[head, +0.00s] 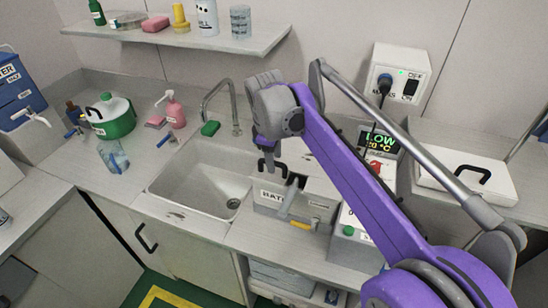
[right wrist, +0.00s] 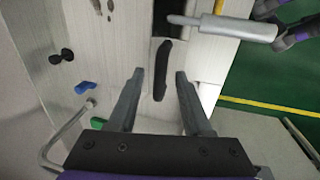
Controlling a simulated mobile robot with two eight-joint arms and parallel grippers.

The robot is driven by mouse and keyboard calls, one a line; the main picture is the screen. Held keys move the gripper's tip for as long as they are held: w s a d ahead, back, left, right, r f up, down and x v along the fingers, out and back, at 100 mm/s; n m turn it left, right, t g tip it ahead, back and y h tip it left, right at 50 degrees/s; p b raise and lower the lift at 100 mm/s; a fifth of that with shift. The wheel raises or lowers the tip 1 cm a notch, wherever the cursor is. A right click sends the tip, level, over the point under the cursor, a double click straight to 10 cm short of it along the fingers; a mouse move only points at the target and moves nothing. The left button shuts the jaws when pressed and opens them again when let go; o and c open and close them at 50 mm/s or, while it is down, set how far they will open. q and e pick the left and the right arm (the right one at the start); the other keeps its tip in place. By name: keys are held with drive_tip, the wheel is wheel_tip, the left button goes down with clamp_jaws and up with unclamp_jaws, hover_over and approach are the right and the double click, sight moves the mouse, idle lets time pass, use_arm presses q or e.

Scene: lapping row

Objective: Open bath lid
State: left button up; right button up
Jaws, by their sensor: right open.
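The grey bath (head: 268,203), marked with a "BATH" label, stands right of the sink, partly hidden by my right arm. A black bar handle (right wrist: 161,70) shows on a pale surface that appears to be the bath lid (right wrist: 208,62). My right gripper (head: 280,182) is over the bath. In the right wrist view its two fingers (right wrist: 158,78) are spread apart, with the handle between and just beyond them. I cannot tell whether they touch it. Nothing is held. My left gripper cannot be made out.
The sink (head: 190,185) and tap (head: 222,95) are left of the bath. A display reading "LOW" (head: 378,143) is behind my arm. A white slab with a black handle (head: 450,180) lies to the right. A green pot (head: 112,122) and pink bottle (head: 173,112) stand left.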

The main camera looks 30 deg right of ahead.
clamp_jaws()
idle(1.4)
